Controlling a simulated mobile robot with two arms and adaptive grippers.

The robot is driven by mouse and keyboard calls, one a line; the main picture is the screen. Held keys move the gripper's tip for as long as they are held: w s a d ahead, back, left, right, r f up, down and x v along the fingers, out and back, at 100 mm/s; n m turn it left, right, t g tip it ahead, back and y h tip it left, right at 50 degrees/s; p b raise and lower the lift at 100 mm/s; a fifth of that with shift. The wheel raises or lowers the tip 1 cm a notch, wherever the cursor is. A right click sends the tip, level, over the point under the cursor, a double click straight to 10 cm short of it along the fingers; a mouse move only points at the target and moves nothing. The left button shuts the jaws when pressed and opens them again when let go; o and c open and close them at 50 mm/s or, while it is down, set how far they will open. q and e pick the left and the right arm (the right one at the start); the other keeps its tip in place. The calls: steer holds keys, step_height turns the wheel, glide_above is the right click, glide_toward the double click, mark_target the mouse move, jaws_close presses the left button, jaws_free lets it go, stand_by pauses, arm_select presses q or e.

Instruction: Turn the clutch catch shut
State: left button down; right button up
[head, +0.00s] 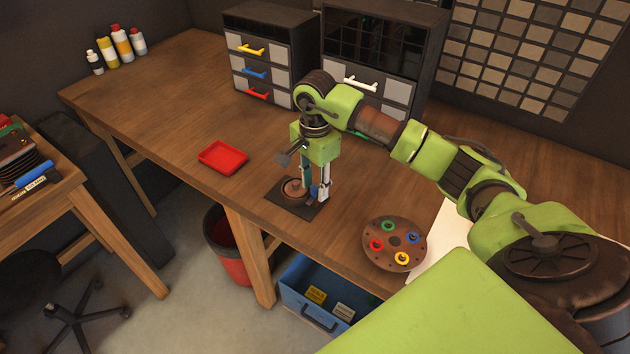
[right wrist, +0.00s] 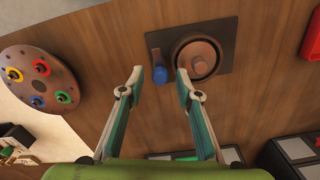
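A dark square plate (head: 279,199) lies on the wooden bench, with a round copper-brown clutch (head: 294,189) on it. In the right wrist view the clutch (right wrist: 198,58) sits in the dark plate (right wrist: 224,27). The blue catch (right wrist: 160,72) stands beside the clutch on a short dark arm. My right gripper (head: 316,190) points down over the plate. In the right wrist view its two fingers (right wrist: 160,79) are apart, with the blue catch showing between the tips. I cannot tell whether either finger touches it. My left gripper is not in view.
A round brown disc (head: 386,257) with coloured rings lies to the right on the bench (head: 180,110). A red tray (head: 223,157) lies to the left. Drawer cabinets (head: 268,50) and bottles (head: 122,42) stand at the back. A blue bin (head: 300,285) and red bucket (head: 232,262) are below.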

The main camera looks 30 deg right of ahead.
jaws_close()
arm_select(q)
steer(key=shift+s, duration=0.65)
